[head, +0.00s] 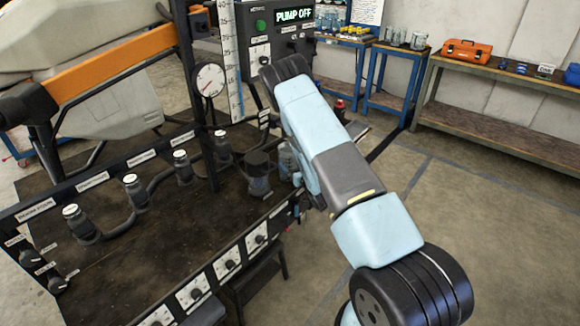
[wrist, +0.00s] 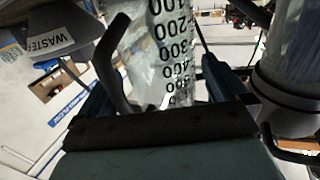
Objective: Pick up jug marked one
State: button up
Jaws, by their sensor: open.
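A clear jug (wrist: 168,45) with black graduation numbers and a dark handle fills the upper middle of the wrist view. My gripper (wrist: 158,92) is open, with a finger on each side of the jug's lower part as seen there; I cannot tell whether either touches it. No number one mark is readable on it.
A grey funnel-like part labelled WASTE (wrist: 52,40) is at left in the wrist view, and a clear cylinder with a dark band (wrist: 290,95) is close at right. Floor at right is clear.

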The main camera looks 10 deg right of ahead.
jog(key=shift+x, duration=1)
jog(key=c, duration=0.8)
